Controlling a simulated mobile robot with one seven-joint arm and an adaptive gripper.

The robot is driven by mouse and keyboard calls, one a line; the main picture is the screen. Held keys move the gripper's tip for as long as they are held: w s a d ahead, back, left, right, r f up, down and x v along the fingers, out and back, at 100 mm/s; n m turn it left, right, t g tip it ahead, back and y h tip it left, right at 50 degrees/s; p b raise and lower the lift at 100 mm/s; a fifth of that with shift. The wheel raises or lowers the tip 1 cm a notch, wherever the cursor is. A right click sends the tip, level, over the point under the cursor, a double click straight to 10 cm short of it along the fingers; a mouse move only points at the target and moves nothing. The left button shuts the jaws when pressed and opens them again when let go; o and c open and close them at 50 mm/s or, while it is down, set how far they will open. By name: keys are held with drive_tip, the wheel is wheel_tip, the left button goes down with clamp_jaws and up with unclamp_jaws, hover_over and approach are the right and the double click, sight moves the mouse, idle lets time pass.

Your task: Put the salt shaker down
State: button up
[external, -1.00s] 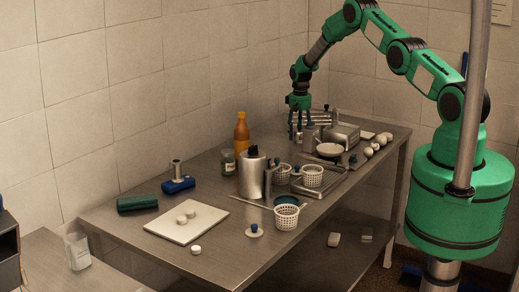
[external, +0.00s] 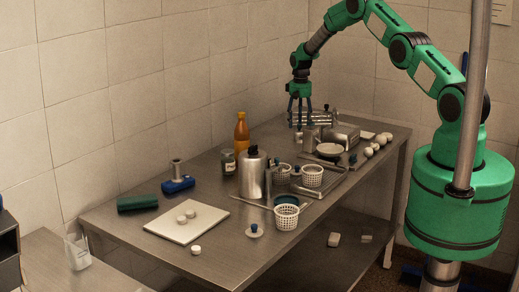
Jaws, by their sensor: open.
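My gripper (external: 300,122) is open at the far end of the steel table, fingers pointing down, with nothing seen between them. A small greyish upright thing, probably the salt shaker (external: 298,138), stands on the table just below the fingertips. It is too small and crowded to be sure of. The fingertips appear to be above it, apart from it.
A metal box (external: 343,135) and a shallow bowl (external: 329,150) are right of my gripper. An orange bottle (external: 241,132), a steel canister (external: 252,176) and white perforated baskets (external: 286,217) stand nearer. The table's front left (external: 130,230) has bare room.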

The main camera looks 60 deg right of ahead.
drive_tip(key=shift+r, duration=3.35)
